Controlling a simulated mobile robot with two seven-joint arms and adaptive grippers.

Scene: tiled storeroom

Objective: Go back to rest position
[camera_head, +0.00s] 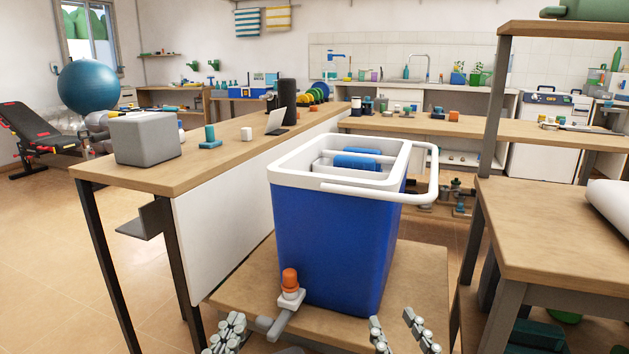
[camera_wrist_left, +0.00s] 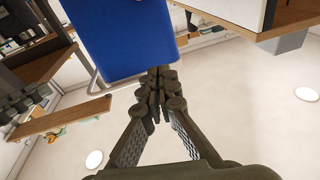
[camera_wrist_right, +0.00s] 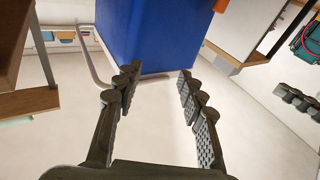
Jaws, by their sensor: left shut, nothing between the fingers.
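My left gripper (camera_head: 226,332) is at the bottom edge of the head view, in front of the cooler. In the left wrist view its fingers (camera_wrist_left: 158,82) are together with nothing between them. My right gripper (camera_head: 402,332) is at the bottom edge, right of the left one. In the right wrist view its fingers (camera_wrist_right: 158,76) are spread apart and empty. The blue cooler (camera_head: 325,240) has a white rim and a white handle lowered to the right. It stands upright on a low wooden surface, in front of both grippers, and also shows in the wrist views (camera_wrist_left: 120,38) (camera_wrist_right: 155,35).
An orange-topped item (camera_head: 290,282) with a grey bar is at the cooler's front left. A long wooden table (camera_head: 205,160) with a grey box (camera_head: 146,140) stands at left. A wooden shelf unit (camera_head: 545,235) stands close at right. Blue items (camera_head: 357,160) lie inside the cooler.

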